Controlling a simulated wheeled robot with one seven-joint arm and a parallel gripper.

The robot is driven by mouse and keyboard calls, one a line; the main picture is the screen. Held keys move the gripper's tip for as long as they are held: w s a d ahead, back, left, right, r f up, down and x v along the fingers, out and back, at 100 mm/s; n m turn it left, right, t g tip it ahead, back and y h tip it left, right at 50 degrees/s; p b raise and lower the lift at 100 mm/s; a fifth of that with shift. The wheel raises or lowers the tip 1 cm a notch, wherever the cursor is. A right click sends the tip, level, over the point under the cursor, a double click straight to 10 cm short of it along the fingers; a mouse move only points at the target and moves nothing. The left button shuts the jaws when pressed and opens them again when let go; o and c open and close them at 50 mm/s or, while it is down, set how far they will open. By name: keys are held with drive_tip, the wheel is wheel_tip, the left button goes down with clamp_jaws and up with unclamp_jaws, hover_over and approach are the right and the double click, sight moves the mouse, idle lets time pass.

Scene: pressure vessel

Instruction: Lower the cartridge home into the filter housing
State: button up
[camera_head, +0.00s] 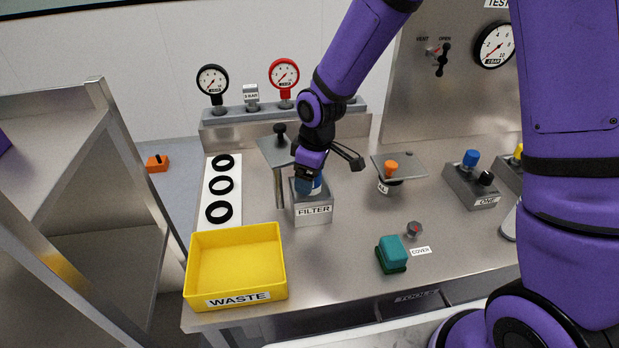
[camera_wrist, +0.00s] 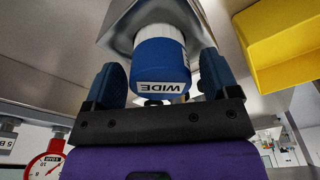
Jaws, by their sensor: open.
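The cartridge has a blue cap marked WIDE (camera_wrist: 162,68) and a white body above it in the wrist view. In the head view a little of its blue and white (camera_head: 317,185) shows at the top of the metal box marked FILTER (camera_head: 312,214). The housing's metal walls (camera_wrist: 122,22) surround the white part in the wrist view. My gripper (camera_head: 308,186) is over the housing, with its blue fingers (camera_wrist: 161,75) open on either side of the blue cap. A gap shows beside the cap. The cartridge's lower end is hidden inside the housing.
A raised plate with a black knob (camera_head: 277,147) stands left of the housing. The yellow WASTE bin (camera_head: 236,263) is at front left, and black rings (camera_head: 219,212) lie behind it. A green block (camera_head: 391,254) is at front right. Gauges (camera_head: 284,76) stand behind.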

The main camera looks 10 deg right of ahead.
drive_tip(key=r, duration=0.7)
drive_tip(key=d+r, duration=0.1)
drive_tip(key=r, duration=0.2)
drive_tip(key=shift+s+r, duration=0.3)
drive_tip(key=shift+s, duration=0.05)
drive_tip(key=shift+d, duration=0.1)
drive_tip(key=s+d+r+m+t+h, duration=0.1)
drive_tip(key=s+d+r+m+t, duration=0.2)
drive_tip(key=s+d+r+m, duration=0.85)
drive_tip(key=s+d+r, duration=0.3)
drive_tip(key=s, duration=0.2)
drive_tip(key=s+d+r+t, duration=0.1)
drive_tip(key=s+d+r, duration=0.2)
drive_tip(key=s, duration=0.3)
drive_tip(key=shift+s+d+r+t, duration=0.25)
drive_tip(key=shift+d+t, duration=0.05)
drive_tip(key=shift+d, duration=0.5)
drive_tip(key=shift+m, duration=0.25)
drive_tip(key=shift+c, duration=0.5)
